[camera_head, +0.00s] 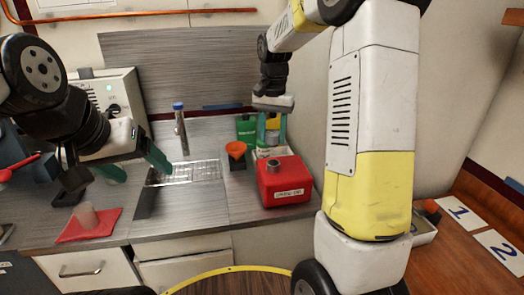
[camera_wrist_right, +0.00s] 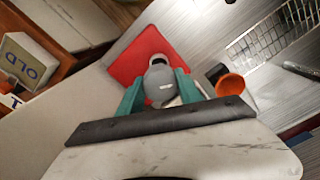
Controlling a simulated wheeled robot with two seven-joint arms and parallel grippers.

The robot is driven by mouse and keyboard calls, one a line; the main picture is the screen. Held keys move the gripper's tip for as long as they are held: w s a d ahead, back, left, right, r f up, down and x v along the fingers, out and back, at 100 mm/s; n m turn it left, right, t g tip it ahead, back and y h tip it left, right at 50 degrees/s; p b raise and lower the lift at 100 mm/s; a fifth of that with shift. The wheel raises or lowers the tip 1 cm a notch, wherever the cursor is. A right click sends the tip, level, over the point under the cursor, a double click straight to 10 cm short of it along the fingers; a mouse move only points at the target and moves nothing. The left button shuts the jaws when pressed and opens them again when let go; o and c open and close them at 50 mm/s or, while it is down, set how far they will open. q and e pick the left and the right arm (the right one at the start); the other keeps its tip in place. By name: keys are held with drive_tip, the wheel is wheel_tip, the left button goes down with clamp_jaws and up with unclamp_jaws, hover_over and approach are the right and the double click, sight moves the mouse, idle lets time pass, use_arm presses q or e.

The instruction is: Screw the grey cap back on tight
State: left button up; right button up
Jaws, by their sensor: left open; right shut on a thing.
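The red can (camera_head: 285,187) with a white label stands on the grey counter, its short neck (camera_head: 273,164) at the top. My right gripper (camera_head: 270,139) is above the can. It is shut on the grey cap (camera_wrist_right: 160,80), which sits between the green fingers; I cannot tell its gap from the neck. My left gripper (camera_head: 132,168) is open and empty over the counter at the left, apart from the can.
An orange funnel (camera_head: 236,149) stands just left of the can. A metal drain rack (camera_head: 190,172) and a blue-topped tap or bottle (camera_head: 180,130) are further left. A red mat (camera_head: 88,228) bears a pinkish cup (camera_head: 86,215). Numbered cards (camera_head: 458,212) lie on the right wooden table.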

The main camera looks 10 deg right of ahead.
drive_tip(key=shift+w+d+r, duration=0.1)
drive_tip(key=shift+d+r, duration=0.15)
drive_tip(key=shift+r, duration=0.05)
drive_tip(key=shift+f, duration=0.1)
drive_tip(key=shift+f, duration=2.9)
drive_tip(key=shift+f, duration=1.15)
drive_tip(key=o, duration=1.4)
drive_tip(key=shift+r, duration=0.15)
wheel_tip(320, 180, up, 8)
drive_tip(key=shift+f, duration=0.25)
